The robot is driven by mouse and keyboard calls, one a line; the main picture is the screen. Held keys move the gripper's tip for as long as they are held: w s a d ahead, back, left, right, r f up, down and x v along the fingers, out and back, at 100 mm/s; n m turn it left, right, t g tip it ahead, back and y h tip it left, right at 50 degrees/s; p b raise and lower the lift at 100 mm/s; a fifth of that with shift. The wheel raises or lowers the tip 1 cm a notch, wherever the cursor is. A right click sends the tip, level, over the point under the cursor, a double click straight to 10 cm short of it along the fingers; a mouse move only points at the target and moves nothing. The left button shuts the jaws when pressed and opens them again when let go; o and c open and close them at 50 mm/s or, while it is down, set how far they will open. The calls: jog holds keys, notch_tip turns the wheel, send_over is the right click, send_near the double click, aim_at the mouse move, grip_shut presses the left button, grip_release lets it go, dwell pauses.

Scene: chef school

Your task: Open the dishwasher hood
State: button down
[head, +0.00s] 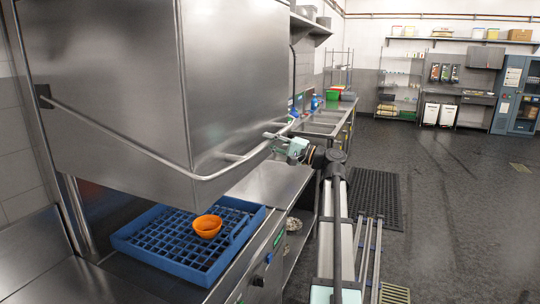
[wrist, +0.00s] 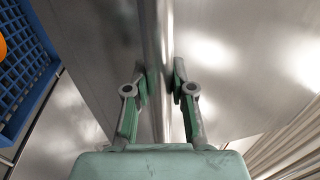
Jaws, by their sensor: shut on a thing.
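The dishwasher hood (head: 120,70) is a large steel box at the left of the head view. It stands raised, with an open gap between its lower edge and the counter. Its bent handle bar (head: 215,174) runs along the side and front of the hood. My gripper (head: 270,136) is at the right part of the bar, near the hood's right lower corner. In the wrist view, the green-padded fingers sit on both sides of the bar (wrist: 158,35) and are shut on it. The exact contact is partly hidden by the fingers.
Under the hood, a blue dish rack (head: 125,238) holds an orange bowl (head: 207,226). A steel counter (head: 268,183) with sinks behind it runs to the back. A dark floor mat (head: 375,195) lies on the right, and the floor beyond is clear.

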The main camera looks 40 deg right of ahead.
jog(key=shift+r, duration=0.35)
jog(key=c, duration=1)
grip_release()
jog(key=shift+o, duration=0.2)
jog(key=shift+f, duration=0.1)
jog(key=shift+s+d, duration=0.1)
jog(key=v, duration=1.1)
jog(key=shift+s+d, duration=0.25)
jog(key=shift+s, duration=0.05)
jog(key=shift+f, duration=0.15)
